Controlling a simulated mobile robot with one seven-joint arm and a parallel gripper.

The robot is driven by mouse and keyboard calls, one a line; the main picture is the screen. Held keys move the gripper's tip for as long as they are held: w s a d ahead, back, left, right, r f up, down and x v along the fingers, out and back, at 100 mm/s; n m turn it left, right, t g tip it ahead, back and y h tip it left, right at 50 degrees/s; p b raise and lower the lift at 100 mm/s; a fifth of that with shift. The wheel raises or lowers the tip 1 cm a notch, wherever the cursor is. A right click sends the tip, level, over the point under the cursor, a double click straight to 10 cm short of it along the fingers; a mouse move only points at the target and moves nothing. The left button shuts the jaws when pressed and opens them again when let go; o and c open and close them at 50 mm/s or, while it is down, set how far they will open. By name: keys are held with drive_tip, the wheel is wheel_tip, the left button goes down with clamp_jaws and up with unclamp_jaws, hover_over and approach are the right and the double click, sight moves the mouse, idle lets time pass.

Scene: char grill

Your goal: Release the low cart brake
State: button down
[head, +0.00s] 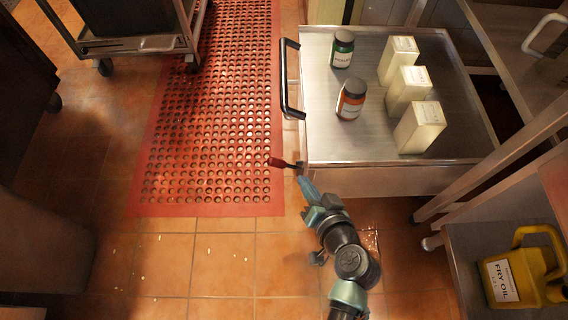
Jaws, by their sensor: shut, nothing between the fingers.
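The low cart (330,147) has a steel top and a dark push handle (288,78) on its left side. A small dark red lever (281,163), which looks like its brake, sticks out to the left near the cart's front-left corner, low by the floor. My gripper (302,180) is shut and empty at the lever's right end, beside the cart's front-left corner. I cannot tell whether it touches the lever. The cart's wheels are hidden under its top.
Two jars (342,50) (351,99) and three pale cartons (420,127) stand on the cart. A perforated red mat (165,190) lies left. Another wheeled cart (145,42) stands at top left. Shelving with a yellow fry oil jug (540,272) is at right.

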drive_tip(key=b, duration=0.6)
hover_over(284, 164)
drive_tip(key=s+d, duration=0.2)
drive_tip(key=s, duration=0.1)
wheel_tip(284, 164, down, 5)
drive_tip(key=shift+w+a+f+b, duration=0.3)
drive_tip(key=shift+a+f+b, duration=0.25)
drive_tip(key=shift+f, duration=0.25)
drive_tip(key=shift+w+a+f+b, duration=0.25)
drive_tip(key=shift+a+f+b, duration=0.25)
drive_tip(key=shift+f, duration=0.3)
drive_tip(key=shift+a+p, duration=0.15)
drive_tip(key=shift+p, duration=0.15)
